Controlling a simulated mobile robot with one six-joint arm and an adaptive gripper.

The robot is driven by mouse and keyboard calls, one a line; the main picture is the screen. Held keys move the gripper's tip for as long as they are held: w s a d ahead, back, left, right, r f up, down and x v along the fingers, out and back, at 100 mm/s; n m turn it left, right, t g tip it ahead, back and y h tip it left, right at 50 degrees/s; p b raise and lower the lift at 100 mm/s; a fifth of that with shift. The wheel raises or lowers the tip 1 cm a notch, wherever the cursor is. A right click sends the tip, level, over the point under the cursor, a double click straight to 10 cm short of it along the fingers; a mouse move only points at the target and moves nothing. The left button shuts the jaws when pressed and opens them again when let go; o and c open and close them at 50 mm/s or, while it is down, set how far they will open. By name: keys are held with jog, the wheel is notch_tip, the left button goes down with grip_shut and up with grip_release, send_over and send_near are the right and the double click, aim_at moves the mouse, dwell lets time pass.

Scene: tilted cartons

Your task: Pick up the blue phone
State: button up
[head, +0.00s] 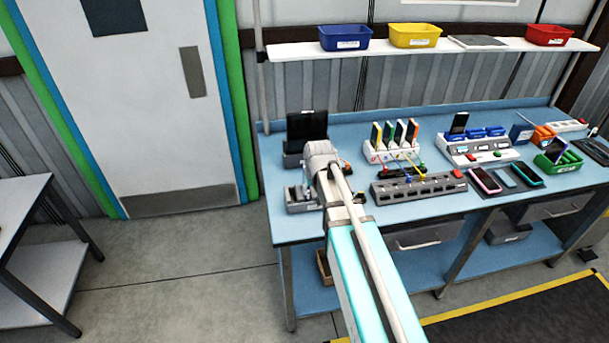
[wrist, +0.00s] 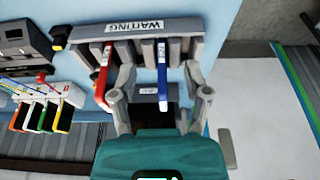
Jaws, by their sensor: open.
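The blue phone (wrist: 162,75) stands on edge in a slot of the grey rack marked WAITING (wrist: 190,24) in the wrist view. My gripper (wrist: 158,76) is open, with one finger on each side of the blue phone. Gaps show between the phone and the fingers, and I cannot tell whether either touches it. A red phone (wrist: 103,75) stands in the same rack, just left of the left finger. In the head view my arm hides the gripper and the blue phone; part of a grey rack (head: 300,207) shows beside it.
A white dock (head: 378,156) with several coloured upright devices and a long grey slotted strip (head: 418,190) stand to the right on the blue bench (head: 285,230). A black device (head: 307,126) stands behind my wrist. A shelf (head: 470,46) with bins hangs above.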

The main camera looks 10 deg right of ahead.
jog(key=w+r+t+p, duration=0.1)
jog(key=w+r+p, duration=0.4)
jog(key=w+r, duration=0.2)
jog(key=shift+w, duration=0.3)
jog(key=b+x, duration=0.8)
jog(key=shift+w+f, duration=0.2)
dwell(0.3)
jog(key=shift+f, duration=0.1)
dwell(0.4)
jog(key=b+x, duration=0.4)
jog(key=x, duration=0.1)
jog(key=shift+w+b, duration=0.1)
jog(key=shift+b, duration=0.3)
dwell(0.5)
grip_shut()
